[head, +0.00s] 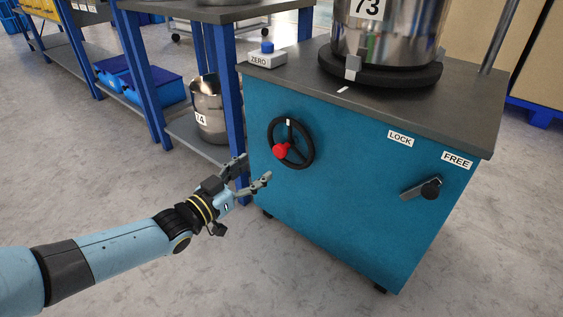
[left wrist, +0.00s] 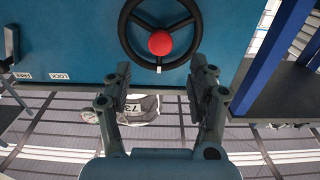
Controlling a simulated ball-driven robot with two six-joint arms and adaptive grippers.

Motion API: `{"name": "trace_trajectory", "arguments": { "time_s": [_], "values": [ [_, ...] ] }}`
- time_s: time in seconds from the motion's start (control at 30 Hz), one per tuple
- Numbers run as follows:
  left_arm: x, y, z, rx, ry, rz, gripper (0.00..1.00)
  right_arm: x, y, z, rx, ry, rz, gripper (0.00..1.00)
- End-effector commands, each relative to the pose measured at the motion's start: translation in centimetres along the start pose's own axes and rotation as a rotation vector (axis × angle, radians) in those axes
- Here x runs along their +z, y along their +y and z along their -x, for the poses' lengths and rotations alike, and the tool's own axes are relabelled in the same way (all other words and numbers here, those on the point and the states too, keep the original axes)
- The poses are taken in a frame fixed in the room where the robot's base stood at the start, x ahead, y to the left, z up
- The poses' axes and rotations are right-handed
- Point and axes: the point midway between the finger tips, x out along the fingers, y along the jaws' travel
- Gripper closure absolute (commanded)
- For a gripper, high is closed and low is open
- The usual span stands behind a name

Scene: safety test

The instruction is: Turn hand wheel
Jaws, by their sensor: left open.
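A black hand wheel (head: 290,143) with a red knob (head: 281,150) is mounted on the front of a blue cabinet (head: 340,215). A white mark shows at the top of its rim in the head view. My left gripper (head: 255,173) is open and empty, to the lower left of the wheel and apart from it. In the left wrist view the wheel (left wrist: 160,22) and its red knob (left wrist: 160,43) lie just beyond the open fingers (left wrist: 160,85), with the knob roughly centred between them. My right gripper is not in view.
A lever (head: 421,189) sits right of the wheel, below the LOCK (head: 400,139) and FREE (head: 456,160) labels. On the cabinet stand a steel drum marked 73 (head: 385,35) and a ZERO button box (head: 263,56). A blue-legged bench (head: 230,85) stands at left; floor in front is clear.

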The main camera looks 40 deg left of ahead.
Motion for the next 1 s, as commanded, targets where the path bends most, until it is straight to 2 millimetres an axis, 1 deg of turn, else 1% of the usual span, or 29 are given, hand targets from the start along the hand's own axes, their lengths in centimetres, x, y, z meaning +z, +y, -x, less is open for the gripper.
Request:
{"name": "trace_trajectory", "arguments": {
  "time_s": [0.23, 0.27, 0.3, 0.4, 0.5, 0.63, 0.97, 1.0],
  "values": [
    [0.3, 0.0, -4.7, 0.000, 0.001, 0.000, 0.41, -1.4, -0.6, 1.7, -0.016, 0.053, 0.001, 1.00],
    [0.3, 0.0, -5.3, -0.001, 0.001, 0.001, 0.41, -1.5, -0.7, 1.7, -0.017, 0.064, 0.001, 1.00],
    [0.4, 0.0, -6.2, -0.001, -0.001, 0.000, 0.41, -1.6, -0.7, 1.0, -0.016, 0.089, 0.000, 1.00],
    [0.3, 0.0, -7.9, -0.001, -0.002, 0.001, 0.41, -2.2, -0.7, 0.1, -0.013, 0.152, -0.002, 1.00],
    [0.2, 0.0, -8.9, -0.001, -0.002, -0.001, 0.41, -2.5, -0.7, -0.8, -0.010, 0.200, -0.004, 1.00],
    [0.1, 0.0, -9.8, -0.001, -0.002, 0.001, 0.41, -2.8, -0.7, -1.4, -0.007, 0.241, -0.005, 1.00],
    [-0.1, 0.0, -10.1, -0.001, -0.001, 0.000, 0.41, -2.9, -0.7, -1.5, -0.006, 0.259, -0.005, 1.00],
    [-0.1, 0.0, -10.1, -0.001, -0.001, 0.000, 0.44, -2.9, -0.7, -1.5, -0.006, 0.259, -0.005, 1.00]
  ]
}}
